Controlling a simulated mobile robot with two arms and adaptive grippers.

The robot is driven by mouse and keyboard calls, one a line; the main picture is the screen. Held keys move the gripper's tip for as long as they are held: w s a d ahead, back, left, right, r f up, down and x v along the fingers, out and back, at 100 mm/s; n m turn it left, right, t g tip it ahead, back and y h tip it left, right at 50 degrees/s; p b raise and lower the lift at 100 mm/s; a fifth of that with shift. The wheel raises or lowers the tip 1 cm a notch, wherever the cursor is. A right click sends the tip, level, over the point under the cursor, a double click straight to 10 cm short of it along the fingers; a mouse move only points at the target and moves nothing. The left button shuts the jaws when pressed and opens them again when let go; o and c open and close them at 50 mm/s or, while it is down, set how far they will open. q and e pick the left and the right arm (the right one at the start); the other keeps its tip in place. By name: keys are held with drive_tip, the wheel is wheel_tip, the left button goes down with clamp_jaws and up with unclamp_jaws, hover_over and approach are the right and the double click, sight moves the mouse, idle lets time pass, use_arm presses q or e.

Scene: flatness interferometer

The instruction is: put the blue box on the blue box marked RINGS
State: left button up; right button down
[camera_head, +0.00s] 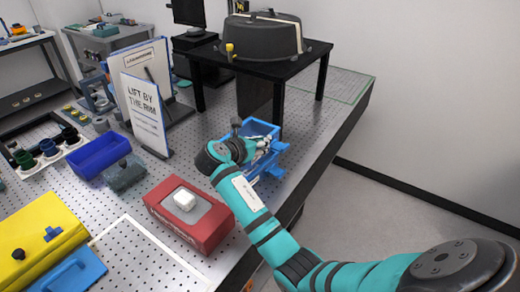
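An open blue box (97,157) sits on the perforated table at the left. Another blue, open-topped box (271,171) stands near the table's right edge, partly hidden by my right arm, with metallic parts showing at its top. I cannot read the word RINGS on either box. My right gripper (262,146) is at this second box, over or in its top. Its fingers are small and mostly hidden, so I cannot tell whether they are open or touching the box. My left gripper is not in view.
A sign (143,112) stands behind the left blue box. A black stand (268,64) carries a dark domed case. A yellow case (35,238) lies at lower left.

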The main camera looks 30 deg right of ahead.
sight(260, 159)
wheel_tip(260, 159, down, 3)
drive_tip(key=shift+f, duration=0.1)
drive_tip(key=c, duration=1.7)
unclamp_jaws()
drive_tip(key=o, duration=0.3)
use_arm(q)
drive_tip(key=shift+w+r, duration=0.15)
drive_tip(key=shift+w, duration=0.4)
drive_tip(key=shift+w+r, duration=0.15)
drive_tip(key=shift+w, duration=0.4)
use_arm(e)
drive_tip(key=shift+o, duration=0.2)
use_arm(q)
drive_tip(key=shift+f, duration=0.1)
use_arm(e)
drive_tip(key=shift+s+a, duration=0.1)
drive_tip(key=shift+a, duration=0.2)
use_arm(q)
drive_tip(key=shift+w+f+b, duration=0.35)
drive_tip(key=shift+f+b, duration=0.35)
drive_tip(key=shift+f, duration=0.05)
use_arm(e)
drive_tip(key=v, duration=1.1)
drive_tip(key=shift+a+r, duration=0.15)
drive_tip(key=shift+r, duration=0.05)
drive_tip(key=shift+s, duration=0.1)
